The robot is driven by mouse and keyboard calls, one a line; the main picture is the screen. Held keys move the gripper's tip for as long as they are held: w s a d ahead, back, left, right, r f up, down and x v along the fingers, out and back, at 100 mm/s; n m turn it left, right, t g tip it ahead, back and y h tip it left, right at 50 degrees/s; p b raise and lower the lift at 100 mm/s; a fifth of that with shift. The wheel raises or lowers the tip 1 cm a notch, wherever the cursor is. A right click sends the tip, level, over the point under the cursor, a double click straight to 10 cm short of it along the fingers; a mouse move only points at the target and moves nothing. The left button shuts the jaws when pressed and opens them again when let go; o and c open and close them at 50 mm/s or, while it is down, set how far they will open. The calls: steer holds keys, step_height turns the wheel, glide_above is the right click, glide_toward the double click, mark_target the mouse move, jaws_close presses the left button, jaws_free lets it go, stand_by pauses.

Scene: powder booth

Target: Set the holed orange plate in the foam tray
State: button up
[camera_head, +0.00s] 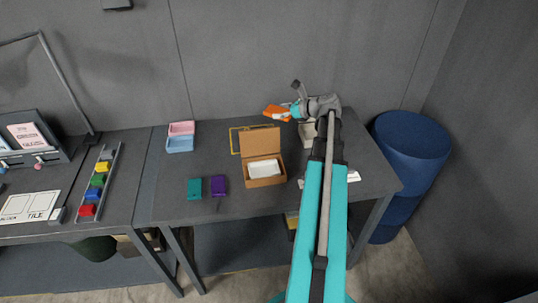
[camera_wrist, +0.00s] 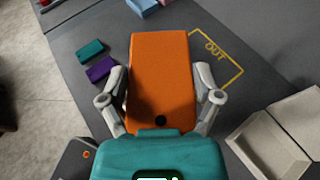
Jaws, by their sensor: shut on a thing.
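The orange plate (camera_head: 277,111) is held above the back of the table. It also shows in the wrist view (camera_wrist: 160,75), long and rounded, with a dark round hole near my gripper. My gripper (camera_head: 293,110) is shut on its near end, with a grey finger on each side in the wrist view (camera_wrist: 160,98). A white foam tray (camera_head: 264,168) lies inside an open cardboard box (camera_head: 265,183) on the table. The plate is apart from it, up and to the right in the head view. The wrist view does not show the foam tray.
A yellow outlined area (camera_head: 233,142) marked OUT lies behind the box. A pale open box (camera_wrist: 268,145) stands right of it, partly behind my arm. Teal (camera_head: 194,188) and purple (camera_head: 219,185) pieces lie left of the cardboard box. Pink and blue trays (camera_head: 180,144) stand at the back left.

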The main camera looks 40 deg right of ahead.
steer(key=shift+d+f, duration=0.1)
steer(key=shift+f+b, duration=0.4)
steer(key=shift+b, duration=0.05)
steer(key=shift+w+a+f+n+g+y+b, duration=0.1)
steer(key=shift+a+f+n+g+y+b, duration=1)
steer(key=shift+f+b, duration=1.75)
steer(key=shift+w+a+f+n+g+y+b, duration=0.1)
steer(key=shift+a+f+n+g+y+b, duration=1)
steer(key=shift+f+b, duration=1.75)
steer(key=shift+w+a+f+n+g+y+b, duration=0.1)
steer(key=shift+a+f+n+g+y+b, duration=0.9)
steer(key=shift+f+b, duration=1.85)
steer(key=shift+a+r+n+t, duration=0.1)
steer(key=shift+a+n+t, duration=0.25)
steer(key=shift+n, duration=0.25)
steer(key=shift+f+b, duration=2.45)
steer(key=shift+f, duration=0.1)
steer(key=shift+f, duration=0.15)
